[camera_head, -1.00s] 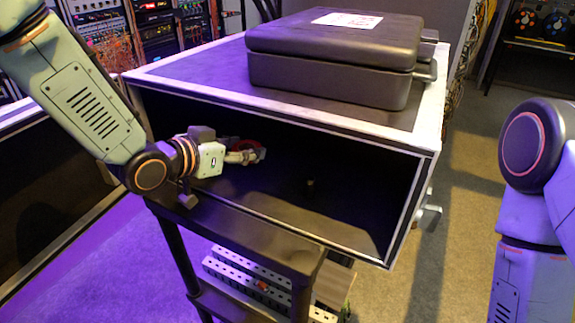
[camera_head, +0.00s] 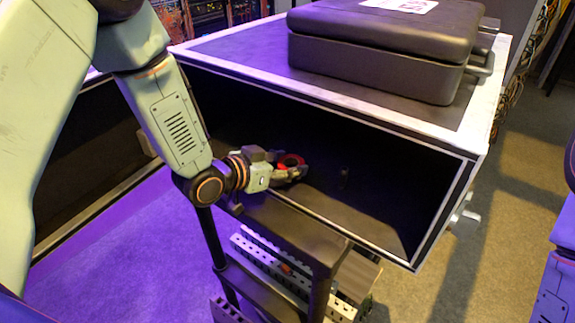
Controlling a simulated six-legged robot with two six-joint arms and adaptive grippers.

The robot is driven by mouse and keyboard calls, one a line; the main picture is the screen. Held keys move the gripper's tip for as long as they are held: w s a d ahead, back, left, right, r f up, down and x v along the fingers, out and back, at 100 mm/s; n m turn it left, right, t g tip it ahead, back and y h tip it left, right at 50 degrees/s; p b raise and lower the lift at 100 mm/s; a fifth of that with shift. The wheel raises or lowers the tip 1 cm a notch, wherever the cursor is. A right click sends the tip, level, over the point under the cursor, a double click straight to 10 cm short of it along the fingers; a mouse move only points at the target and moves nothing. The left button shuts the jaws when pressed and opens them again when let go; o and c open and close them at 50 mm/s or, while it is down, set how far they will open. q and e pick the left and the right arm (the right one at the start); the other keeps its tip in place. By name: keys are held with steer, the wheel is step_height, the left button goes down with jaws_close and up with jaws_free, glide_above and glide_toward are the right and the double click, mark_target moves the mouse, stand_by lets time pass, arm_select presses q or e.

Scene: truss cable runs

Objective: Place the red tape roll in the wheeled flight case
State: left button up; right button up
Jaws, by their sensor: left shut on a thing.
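The red tape roll (camera_head: 291,160) is small, with a red ring and a dark centre. My left gripper (camera_head: 287,172) is shut on it, just inside the open front of the wheeled flight case (camera_head: 462,200). The case is a large black box with pale metal edges, its opening facing me. Whether the roll touches the case floor I cannot tell. The wheels are not clearly visible. Of my right arm only a part shows at the right edge; its gripper is out of view.
A closed black hard case (camera_head: 380,55) with a white label lies on top of the flight case. A dark stand (camera_head: 300,232) with perforated metal strips (camera_head: 275,262) is in front. Equipment racks (camera_head: 215,20) stand behind.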

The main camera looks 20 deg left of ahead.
arm_select(q)
steer(key=shift+w+f, duration=0.1)
steer(key=shift+f, duration=0.4)
steer(key=shift+a+f, duration=0.15)
steer(key=shift+a, duration=0.2)
steer(key=shift+s+a, duration=0.1)
steer(key=shift+s, duration=0.2)
steer(key=o, duration=0.6)
steer(key=shift+d, duration=0.35)
steer(key=shift+o, duration=0.7)
steer(key=shift+w+d+f, duration=0.1)
steer(key=shift+w, duration=0.1)
steer(key=o, duration=0.3)
steer(key=shift+s+a, duration=0.15)
steer(key=shift+a, duration=0.2)
arm_select(e)
steer(key=shift+s+a, duration=0.2)
steer(key=shift+a, duration=0.15)
arm_select(q)
steer(key=shift+d, duration=0.1)
